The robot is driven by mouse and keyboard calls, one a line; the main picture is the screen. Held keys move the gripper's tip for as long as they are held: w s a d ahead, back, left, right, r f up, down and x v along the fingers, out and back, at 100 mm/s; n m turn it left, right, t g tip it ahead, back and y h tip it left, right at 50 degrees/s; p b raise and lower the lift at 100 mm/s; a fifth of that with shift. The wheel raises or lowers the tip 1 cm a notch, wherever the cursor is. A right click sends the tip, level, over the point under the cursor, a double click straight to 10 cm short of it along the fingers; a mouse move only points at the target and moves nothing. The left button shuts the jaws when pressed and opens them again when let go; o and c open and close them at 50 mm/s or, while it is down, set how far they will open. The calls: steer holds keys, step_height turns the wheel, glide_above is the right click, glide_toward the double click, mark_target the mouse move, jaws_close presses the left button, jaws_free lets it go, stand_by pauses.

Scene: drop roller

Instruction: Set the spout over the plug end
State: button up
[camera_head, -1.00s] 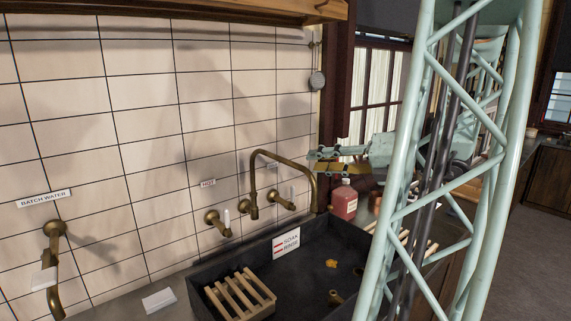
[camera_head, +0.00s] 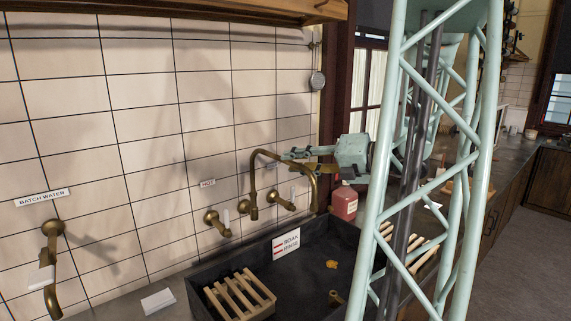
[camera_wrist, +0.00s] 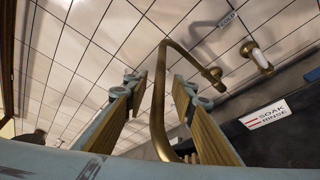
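The brass gooseneck spout (camera_head: 280,155) rises from the wall fitting and arches over the dark sink (camera_head: 225,275). It also stands in the wrist view (camera_wrist: 158,100). My gripper (camera_head: 288,161) is at the spout's upper bend in the head view. In the wrist view my gripper (camera_wrist: 159,80) has its two fingers spread, one on each side of the spout, with visible gaps. A short brass upright piece (camera_head: 335,298), possibly the plug, stands in the sink to the right. The sink's far right part is hidden behind my lattice column.
Brass taps with white levers (camera_head: 219,222) flank the spout on the tiled wall. A SOAK/RINSE sign (camera_head: 286,243) stands at the sink's back edge. A wooden rack (camera_head: 240,295) lies at the sink's left. A red bottle (camera_head: 344,203) stands behind the sink, below my gripper.

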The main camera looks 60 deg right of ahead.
mark_target(286, 162)
steer(key=shift+x, duration=1.65)
steer(key=shift+c, duration=0.5)
jaws_close()
